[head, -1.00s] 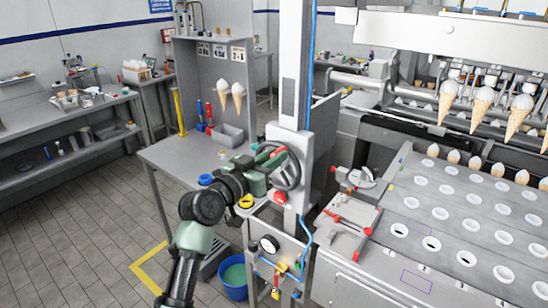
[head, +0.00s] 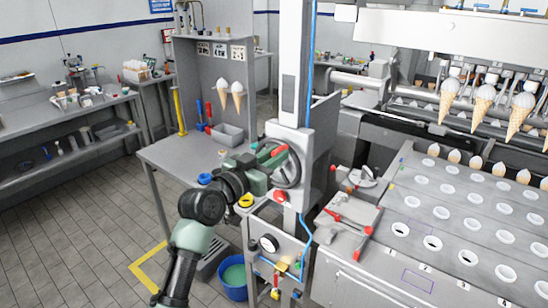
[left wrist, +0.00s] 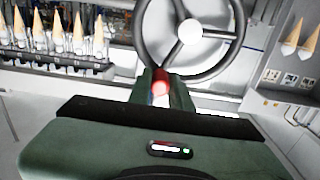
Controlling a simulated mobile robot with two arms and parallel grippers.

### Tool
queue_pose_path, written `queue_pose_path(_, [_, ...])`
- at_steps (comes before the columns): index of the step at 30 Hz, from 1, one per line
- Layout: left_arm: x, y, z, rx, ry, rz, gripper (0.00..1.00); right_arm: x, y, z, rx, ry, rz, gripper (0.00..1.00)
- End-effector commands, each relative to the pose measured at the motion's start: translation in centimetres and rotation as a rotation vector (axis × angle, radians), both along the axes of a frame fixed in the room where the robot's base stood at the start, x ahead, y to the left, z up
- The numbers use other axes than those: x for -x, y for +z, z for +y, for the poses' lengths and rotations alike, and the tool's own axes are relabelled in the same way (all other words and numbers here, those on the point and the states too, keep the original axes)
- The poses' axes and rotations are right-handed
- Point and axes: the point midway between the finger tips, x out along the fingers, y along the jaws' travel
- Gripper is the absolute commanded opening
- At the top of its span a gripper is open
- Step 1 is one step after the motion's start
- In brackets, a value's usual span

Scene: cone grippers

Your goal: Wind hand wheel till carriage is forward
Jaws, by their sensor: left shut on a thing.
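The dark hand wheel (head: 294,174) is on the side of the white column beside the machine. My left gripper (head: 273,159) is at the wheel's upper left rim and shut on its red handle (head: 276,161). In the left wrist view the wheel (left wrist: 190,32) fills the upper middle, and the red handle (left wrist: 161,82) shows between the fingers (left wrist: 160,92), which hide part of it. The white carriage beam (head: 440,38) is at the upper right, with several filled cones (head: 483,103) hanging below it. My right gripper is not in view.
Below the cones is a grey plate (head: 415,205) with rows of round holes, several holding cones along its back. A grey workbench (head: 175,160) with a bin (head: 228,134) stands left of the wheel. A blue bucket (head: 233,278) stands on the floor below.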

Motion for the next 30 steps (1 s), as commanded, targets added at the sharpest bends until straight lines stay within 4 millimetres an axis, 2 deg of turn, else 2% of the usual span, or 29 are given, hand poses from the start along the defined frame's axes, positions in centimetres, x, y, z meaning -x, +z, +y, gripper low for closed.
queue_pose_path(1, [0.1,-0.7,-0.2,-0.024,-0.005,-0.006,0.00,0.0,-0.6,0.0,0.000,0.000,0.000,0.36])
queue_pose_path(15, [1.1,-2.9,-1.5,-0.342,-0.007,-0.230,0.00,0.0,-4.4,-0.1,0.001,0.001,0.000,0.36])
queue_pose_path(30, [1.8,-5.8,-2.5,-0.727,-0.007,-0.505,0.00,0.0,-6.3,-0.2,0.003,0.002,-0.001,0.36])
